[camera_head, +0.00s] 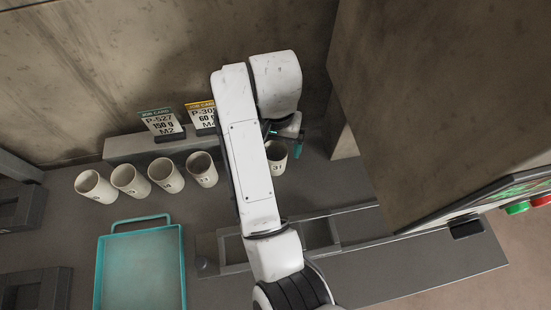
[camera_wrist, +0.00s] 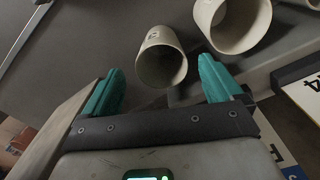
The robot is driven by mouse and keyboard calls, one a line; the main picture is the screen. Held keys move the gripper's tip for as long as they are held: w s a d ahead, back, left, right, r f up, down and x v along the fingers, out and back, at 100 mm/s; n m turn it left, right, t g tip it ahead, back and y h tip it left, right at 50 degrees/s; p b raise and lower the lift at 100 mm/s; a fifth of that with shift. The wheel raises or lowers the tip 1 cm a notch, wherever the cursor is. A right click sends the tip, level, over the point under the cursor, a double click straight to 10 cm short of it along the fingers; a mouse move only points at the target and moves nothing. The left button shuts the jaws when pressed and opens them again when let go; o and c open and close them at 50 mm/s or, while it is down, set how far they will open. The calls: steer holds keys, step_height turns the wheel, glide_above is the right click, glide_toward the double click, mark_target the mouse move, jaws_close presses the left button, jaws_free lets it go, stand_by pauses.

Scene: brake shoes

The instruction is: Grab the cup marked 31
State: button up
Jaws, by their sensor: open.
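The cup marked 31 (camera_head: 277,163) is pale and stands on the grey bench, partly hidden by my arm, at the right end of the row. My gripper (camera_head: 284,142) is beside and above it, mostly hidden behind the arm. In the wrist view, my gripper (camera_wrist: 158,84) is open, with teal fingers apart and nothing held. A pale cup (camera_wrist: 159,62) lies just ahead between the fingertips; its mark is too small to read there. I cannot tell whether the fingers touch it.
Several similar cups (camera_head: 130,180) stand to the left; one (camera_wrist: 232,22) shows close by in the wrist view. Job cards (camera_head: 161,123) stand on a ledge behind. A teal tray (camera_head: 182,262) is front left. A large brown panel (camera_head: 430,110) blocks the right.

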steer(key=shift+f+b, duration=0.45)
steer(key=shift+f, duration=0.5)
steer(key=shift+a+f+p, duration=0.1)
steer(key=shift+f+p, duration=0.35)
steer(key=shift+f, duration=2.15)
steer(key=shift+c, duration=0.2)
steer(key=c, duration=1.1)
